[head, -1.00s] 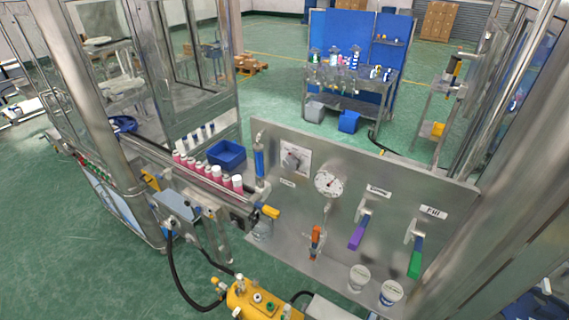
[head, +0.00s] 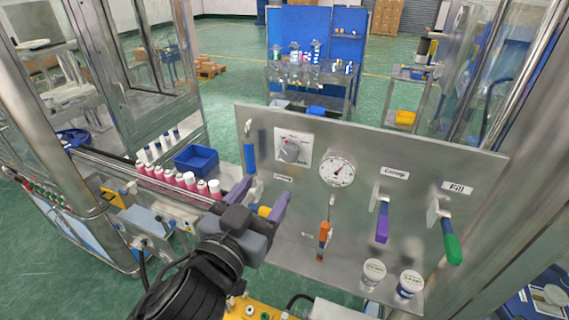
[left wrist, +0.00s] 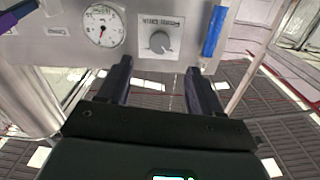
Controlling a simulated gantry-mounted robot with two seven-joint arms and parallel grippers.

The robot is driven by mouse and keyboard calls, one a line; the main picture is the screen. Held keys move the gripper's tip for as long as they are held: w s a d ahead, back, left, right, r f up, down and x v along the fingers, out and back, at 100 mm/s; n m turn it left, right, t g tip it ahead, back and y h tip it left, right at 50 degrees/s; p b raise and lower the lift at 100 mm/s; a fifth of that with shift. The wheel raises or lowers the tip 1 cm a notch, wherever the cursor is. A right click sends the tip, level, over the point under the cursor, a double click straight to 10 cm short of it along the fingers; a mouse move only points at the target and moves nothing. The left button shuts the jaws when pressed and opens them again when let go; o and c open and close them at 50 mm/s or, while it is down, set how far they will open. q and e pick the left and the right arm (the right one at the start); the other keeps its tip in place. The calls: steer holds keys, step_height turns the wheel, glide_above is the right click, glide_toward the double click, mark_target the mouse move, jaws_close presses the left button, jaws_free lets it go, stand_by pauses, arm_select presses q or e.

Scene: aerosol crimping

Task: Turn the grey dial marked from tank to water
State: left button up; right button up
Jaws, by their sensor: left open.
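The grey dial (head: 290,152) sits on a white marked plate (head: 306,140) at the upper left of the metal panel. Its markings are too small to read in the head view. In the left wrist view the dial (left wrist: 160,42) is upside down, between and beyond my fingertips. My left gripper (head: 262,195) is open and empty, below and left of the dial, apart from it. Its two fingers also show in the left wrist view (left wrist: 158,72). My right gripper is not in view.
A round gauge (head: 338,170) is right of the dial, and a blue cylinder (head: 250,158) left of it. An orange-handled valve (head: 324,235), a purple lever (head: 382,228) and a green lever (head: 452,246) stick out from the panel. Pink cans (head: 176,178) and a blue bin (head: 196,160) stand left.

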mark_target(288, 157)
arm_select(q)
steer(key=p+x, duration=0.2)
steer(key=x, duration=0.6)
steer(key=shift+w+r, duration=0.15)
steer(key=shift+w, duration=0.1)
steer(key=shift+x, duration=0.9)
steer(key=shift+c, duration=0.3)
steer(key=c, duration=1)
